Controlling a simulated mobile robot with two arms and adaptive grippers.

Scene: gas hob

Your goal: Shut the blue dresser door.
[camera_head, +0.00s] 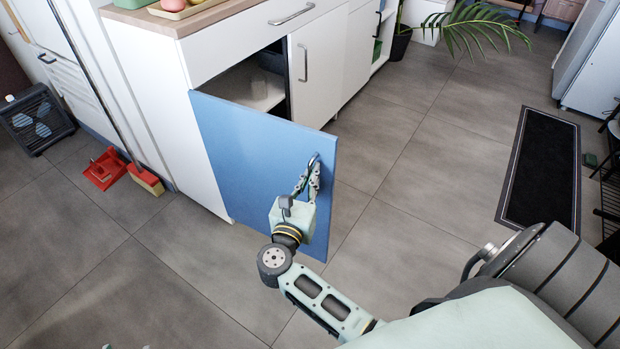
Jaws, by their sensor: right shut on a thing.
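The blue dresser door (245,150) stands open at the left of the white dresser (150,90), swung out toward me. Its hinged edge is on the left, and the dark opening (262,80) with a pale shelf shows behind it. My right gripper (313,168) is at the door's upper right, shut on the dark door handle (314,160). The fingers hide part of the handle.
A red dustpan (104,168) and a broom (146,180) are on the floor left of the dresser, near a dark fan (36,118). A black mat (542,168) lies at the right. The grey floor right of the door is clear.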

